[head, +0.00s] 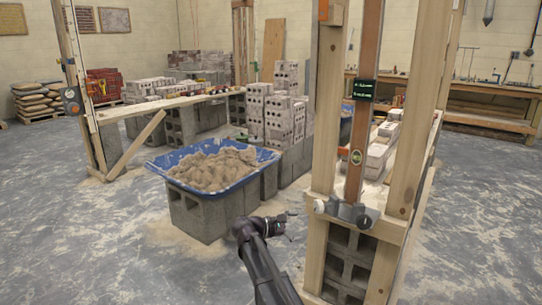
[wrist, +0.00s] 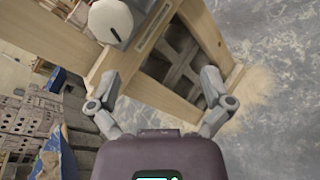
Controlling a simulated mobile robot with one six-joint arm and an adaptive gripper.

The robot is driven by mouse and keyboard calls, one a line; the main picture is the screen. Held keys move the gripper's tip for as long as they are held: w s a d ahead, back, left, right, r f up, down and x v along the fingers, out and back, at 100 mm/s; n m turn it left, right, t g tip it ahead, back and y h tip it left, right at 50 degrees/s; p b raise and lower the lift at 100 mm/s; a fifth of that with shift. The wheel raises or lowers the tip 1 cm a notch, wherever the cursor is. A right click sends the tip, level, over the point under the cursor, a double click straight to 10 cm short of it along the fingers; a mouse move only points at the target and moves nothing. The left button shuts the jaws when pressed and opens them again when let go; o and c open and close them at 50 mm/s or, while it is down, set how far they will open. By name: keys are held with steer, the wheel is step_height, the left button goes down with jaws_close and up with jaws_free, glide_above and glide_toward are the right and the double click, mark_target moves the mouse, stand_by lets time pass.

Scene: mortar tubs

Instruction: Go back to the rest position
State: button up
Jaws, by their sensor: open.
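My gripper (head: 290,226) shows in the head view at the end of my dark arm, low in the middle, between the blue mortar tub and the wooden post frame. In the wrist view my gripper (wrist: 158,88) has its two fingers spread wide with nothing between them. Beyond the fingers are a wooden frame (wrist: 190,95) and grey hollow blocks (wrist: 178,60). The blue tub (head: 262,156), heaped with sandy mortar (head: 212,170), stands on grey blocks (head: 205,215) to the left of my gripper. I cannot tell whether the gripper touches the frame.
A tall wooden post (head: 327,110) with a level (head: 365,100) clamped to it stands close on the right. Stacked blocks (head: 275,115) rise behind the tub. A plank (head: 165,104) spans the left. A workbench (head: 480,97) lines the back wall. Floor (head: 70,240) at the front left is clear.

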steer(key=s+d+f+m+g+y, duration=0.2)
steer(key=s+d+f+m+y, duration=0.3)
steer(key=s+f, duration=0.25)
steer(key=s+d+f+m+g+y, duration=0.2)
steer(key=s+d+f+m+y, duration=0.3)
steer(key=s, duration=0.4)
steer(key=s+a+f+m+y, duration=0.3)
steer(key=s+m+y, duration=0.15)
steer(key=s, duration=0.25)
step_height(320, 180, up, 36)
steer(key=p, duration=3.5)
steer(key=shift+w+d+g+y+p, duration=0.2)
steer(key=shift+d+g+y+p, duration=0.1)
steer(key=shift+y, duration=0.15)
steer(key=shift+f+n, duration=0.1)
steer(key=shift+n, duration=0.15)
